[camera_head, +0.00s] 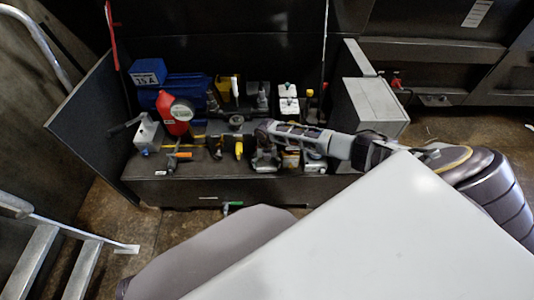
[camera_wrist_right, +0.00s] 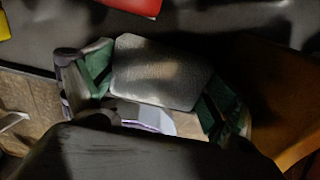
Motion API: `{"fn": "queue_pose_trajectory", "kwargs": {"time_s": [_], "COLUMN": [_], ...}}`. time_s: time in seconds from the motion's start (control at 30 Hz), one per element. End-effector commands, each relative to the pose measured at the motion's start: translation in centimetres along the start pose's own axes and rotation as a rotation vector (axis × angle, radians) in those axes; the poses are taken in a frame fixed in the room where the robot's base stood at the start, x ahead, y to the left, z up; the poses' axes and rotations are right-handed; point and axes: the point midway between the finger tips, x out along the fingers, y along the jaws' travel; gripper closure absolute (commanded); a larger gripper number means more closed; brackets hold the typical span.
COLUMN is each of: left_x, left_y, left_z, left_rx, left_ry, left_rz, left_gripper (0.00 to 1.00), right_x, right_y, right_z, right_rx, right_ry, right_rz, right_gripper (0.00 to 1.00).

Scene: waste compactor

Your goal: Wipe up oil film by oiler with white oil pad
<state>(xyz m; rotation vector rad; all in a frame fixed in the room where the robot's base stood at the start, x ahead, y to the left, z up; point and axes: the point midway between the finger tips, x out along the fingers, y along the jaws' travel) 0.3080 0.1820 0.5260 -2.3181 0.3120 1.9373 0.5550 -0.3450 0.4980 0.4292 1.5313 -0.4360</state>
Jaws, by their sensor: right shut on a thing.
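My right gripper (camera_head: 290,160) reaches in from the right over the dark machine deck, among the fittings. In the right wrist view its green-padded fingers (camera_wrist_right: 160,88) stand on either side of a pale, textured pad (camera_wrist_right: 160,72), which appears to be the white oil pad. The gripper is shut on this pad. The pad's underside is hidden. In the head view the pad is too small to make out clearly. I cannot tell which fitting is the oiler, and no oil film can be made out. My left gripper is not in view.
The deck (camera_head: 240,185) holds a red unit (camera_head: 178,112), a blue motor (camera_head: 148,75), a grey box (camera_head: 149,131) and several small fittings. A larger grey cabinet (camera_head: 372,104) stands right of the gripper. An open dark panel (camera_head: 92,125) bounds the left. A metal ladder (camera_head: 40,255) stands front left.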

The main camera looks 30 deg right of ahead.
Motion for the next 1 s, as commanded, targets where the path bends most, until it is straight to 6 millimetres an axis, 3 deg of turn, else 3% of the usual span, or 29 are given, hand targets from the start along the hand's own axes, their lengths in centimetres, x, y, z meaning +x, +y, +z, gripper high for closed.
{"fn": "queue_pose_trajectory", "kwargs": {"time_s": [0.43,1.0], "left_x": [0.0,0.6], "left_y": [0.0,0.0], "left_z": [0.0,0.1], "left_rx": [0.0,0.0], "left_ry": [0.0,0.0], "left_rz": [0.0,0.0], "left_gripper": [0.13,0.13], "right_x": [-0.1,0.1], "right_y": [0.1,1.9], "right_z": [0.2,0.1], "right_rx": [0.001,-0.002], "right_ry": [-0.002,-0.002], "right_rz": [-0.001,0.005], "right_gripper": [0.3,0.3]}}
